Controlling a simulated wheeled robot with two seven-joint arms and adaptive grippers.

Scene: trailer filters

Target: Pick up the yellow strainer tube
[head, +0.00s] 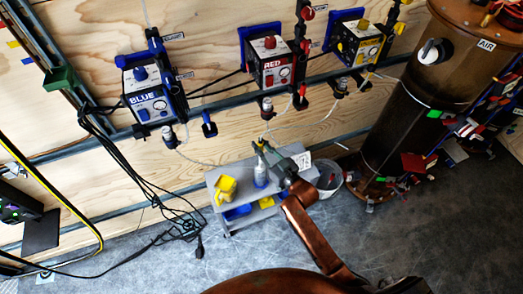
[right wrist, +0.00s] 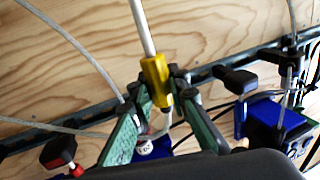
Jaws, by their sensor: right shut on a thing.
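The yellow strainer tube (right wrist: 155,74) is between the fingertips of my right gripper (right wrist: 159,92) in the right wrist view. The green-padded fingers are shut on its lower part, and a pale hose runs up from its top. In the head view the right gripper (head: 268,155) is above the grey cart, with the small yellow tube (head: 260,143) at its tip. The tube's lower end is partly hidden by the fingers. My left gripper is in neither view.
Blue (head: 147,95), red (head: 270,62) and yellow (head: 357,44) pump units hang on the plywood wall. A brown tank (head: 405,120) stands at right.

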